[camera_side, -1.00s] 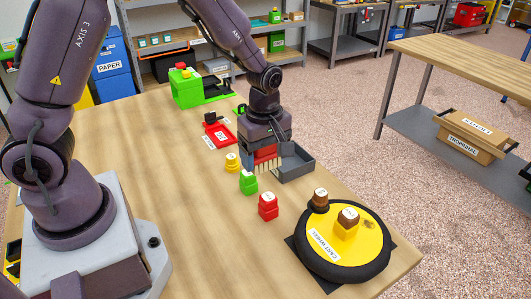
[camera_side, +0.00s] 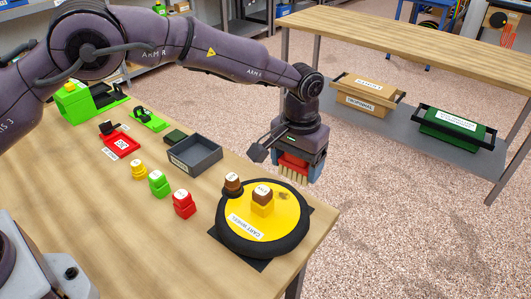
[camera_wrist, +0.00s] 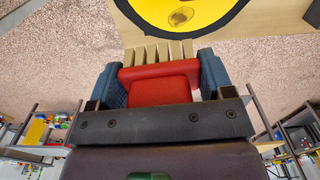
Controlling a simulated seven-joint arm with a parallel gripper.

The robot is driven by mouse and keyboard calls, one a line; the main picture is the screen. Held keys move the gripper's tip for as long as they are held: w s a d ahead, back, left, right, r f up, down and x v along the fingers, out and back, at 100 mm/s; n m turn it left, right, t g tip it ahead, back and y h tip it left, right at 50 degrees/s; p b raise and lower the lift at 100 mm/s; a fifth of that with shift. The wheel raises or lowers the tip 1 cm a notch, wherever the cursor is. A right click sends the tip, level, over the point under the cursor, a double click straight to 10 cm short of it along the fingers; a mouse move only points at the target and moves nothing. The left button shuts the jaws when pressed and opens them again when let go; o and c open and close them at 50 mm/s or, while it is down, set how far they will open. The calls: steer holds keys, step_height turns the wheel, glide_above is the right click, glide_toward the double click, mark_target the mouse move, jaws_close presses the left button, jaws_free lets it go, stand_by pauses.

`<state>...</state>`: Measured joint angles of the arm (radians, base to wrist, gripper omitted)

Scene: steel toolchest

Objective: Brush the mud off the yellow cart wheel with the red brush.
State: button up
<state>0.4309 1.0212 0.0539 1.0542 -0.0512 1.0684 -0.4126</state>
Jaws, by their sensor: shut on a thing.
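The yellow cart wheel (camera_side: 240,212) with its black tyre lies flat on a dark mat near the table's front right corner. A faint brown mud patch (camera_side: 284,196) shows on its right far part, and the mud also shows in the wrist view (camera_wrist: 180,16). My gripper (camera_side: 296,168) is shut on the red brush (camera_side: 293,161), with pale bristles pointing down. The brush (camera_wrist: 158,85) sits between the blue fingers in the wrist view. It hangs above and beyond the wheel's far right edge, apart from the wheel.
Yellow, green (camera_side: 158,184) and red (camera_side: 184,205) blocks stand to the left. Floor lies beyond the table edge.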

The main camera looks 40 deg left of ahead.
mark_target(295, 202)
steer(key=shift+d+f, duration=0.2)
steer(key=shift+d, duration=0.15)
steer(key=shift+f, duration=3.2)
steer(key=shift+w+a+f, duration=0.1)
steer(key=shift+a+f, duration=0.4)
steer(key=shift+f, duration=0.25)
steer(key=shift+c, duration=0.3)
steer(key=shift+a, duration=2.75)
steer(key=shift+d, duration=3.15)
step_height(295, 202, up, 2)
steer(key=shift+d+r, duration=0.1)
steer(key=shift+r, duration=3.05)
